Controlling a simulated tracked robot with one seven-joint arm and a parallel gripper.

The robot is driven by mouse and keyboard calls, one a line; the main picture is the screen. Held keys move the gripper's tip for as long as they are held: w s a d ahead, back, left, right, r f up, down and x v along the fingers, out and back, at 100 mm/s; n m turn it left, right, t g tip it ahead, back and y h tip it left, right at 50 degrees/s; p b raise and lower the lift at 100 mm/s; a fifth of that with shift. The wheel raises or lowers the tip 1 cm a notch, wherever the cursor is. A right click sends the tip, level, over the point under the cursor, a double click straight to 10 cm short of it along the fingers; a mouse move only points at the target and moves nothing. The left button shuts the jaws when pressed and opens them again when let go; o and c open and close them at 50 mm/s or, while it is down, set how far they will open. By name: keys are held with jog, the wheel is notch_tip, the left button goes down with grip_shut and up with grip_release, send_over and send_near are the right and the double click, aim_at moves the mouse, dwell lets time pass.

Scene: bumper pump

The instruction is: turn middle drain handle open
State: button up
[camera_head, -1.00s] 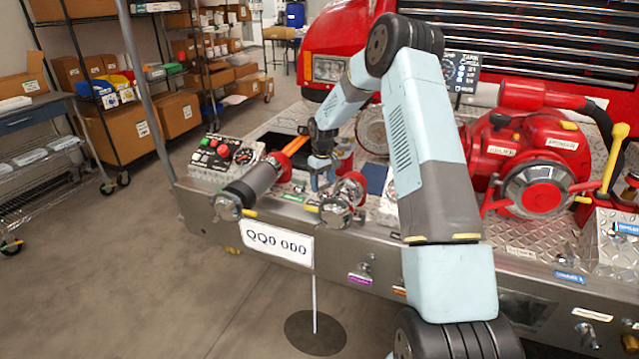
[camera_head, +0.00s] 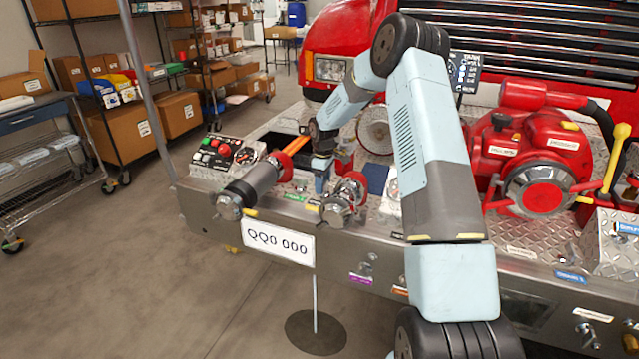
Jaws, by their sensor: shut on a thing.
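My gripper (camera_head: 321,186) points down at the bumper, between the grey cylinder on the left and the capped outlet on the right. Its blue fingers look close together and shut on a small part that seems to be the middle drain handle. A small yellow handle end (camera_head: 312,206) shows just below the fingers. The contact itself is too small and partly hidden to see clearly.
The grey cylinder (camera_head: 250,187) and the capped outlet (camera_head: 343,203) stand close on either side of my gripper. A control panel (camera_head: 222,153) is at the left. A red pump (camera_head: 535,165) is at the right. Open floor lies in front of the bumper.

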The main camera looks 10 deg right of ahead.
jog(key=shift+w+d+r, duration=0.1)
jog(key=shift+w+r, duration=0.05)
jog(key=shift+w, duration=0.05)
jog(key=o, duration=1)
jog(key=shift+o, duration=0.2)
jog(key=shift+s, duration=0.1)
notch_tip(320, 180, up, 13)
jog(key=shift+r, duration=0.2)
